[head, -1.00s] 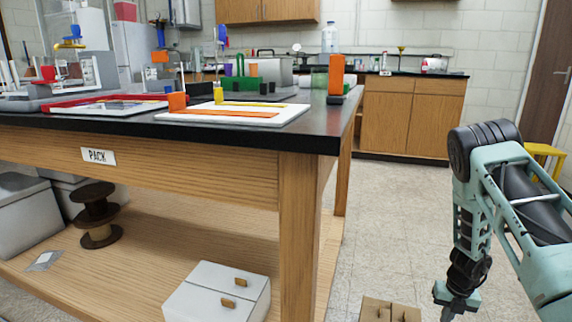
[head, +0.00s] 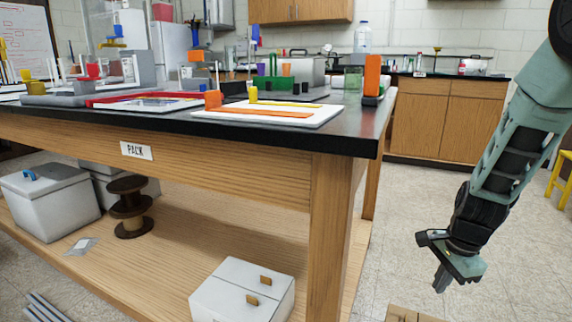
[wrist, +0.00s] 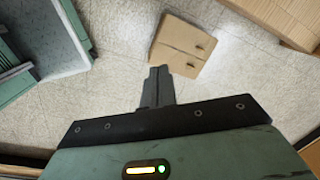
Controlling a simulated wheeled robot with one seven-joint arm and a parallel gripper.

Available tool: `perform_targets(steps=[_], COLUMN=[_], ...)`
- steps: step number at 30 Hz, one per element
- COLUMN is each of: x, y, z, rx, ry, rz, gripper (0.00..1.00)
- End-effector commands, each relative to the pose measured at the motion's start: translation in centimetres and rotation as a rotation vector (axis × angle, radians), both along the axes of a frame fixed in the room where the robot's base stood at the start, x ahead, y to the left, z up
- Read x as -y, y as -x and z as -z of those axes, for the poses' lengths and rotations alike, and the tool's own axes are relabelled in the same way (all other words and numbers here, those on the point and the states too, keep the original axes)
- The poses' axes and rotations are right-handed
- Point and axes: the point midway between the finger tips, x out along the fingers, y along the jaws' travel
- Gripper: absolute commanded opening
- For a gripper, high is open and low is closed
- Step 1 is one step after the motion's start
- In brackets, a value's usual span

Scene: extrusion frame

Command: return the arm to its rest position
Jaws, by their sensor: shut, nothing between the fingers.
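My gripper (head: 441,278) hangs at the right of the head view, in open air beside the workbench and above the floor. Its fingers point down and are closed together with nothing between them. In the wrist view my gripper (wrist: 160,72) shows its fingers side by side over the speckled floor. My arm reaches down to it from the upper right of the head view, more stretched out than folded.
The black-topped workbench (head: 340,134) with a PACK label stands at left and centre. A cardboard box (wrist: 180,45) lies on the floor beyond the fingertips; its edge shows in the head view (head: 408,314). A white box (head: 240,290) sits on the lower shelf. Floor right of the bench is open.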

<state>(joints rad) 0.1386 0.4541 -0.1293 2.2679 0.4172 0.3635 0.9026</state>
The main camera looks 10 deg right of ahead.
Motion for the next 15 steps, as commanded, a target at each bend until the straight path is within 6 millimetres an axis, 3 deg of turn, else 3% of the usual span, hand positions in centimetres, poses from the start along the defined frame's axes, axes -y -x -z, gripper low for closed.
perform_targets(steps=[1, 6, 13, 15], x=[-1.6, -5.3, -8.1, -11.4], y=[0.9, 4.2, 8.3, 9.1], z=[-1.9, -5.9, -9.2, -9.3], rx=[0.031, 0.101, 0.153, 0.152], ry=[0.028, 0.143, 0.316, 0.288], rz=[-0.204, -0.837, -1.519, -1.627], gripper=[0.0, 0.0, 0.0, 0.0])
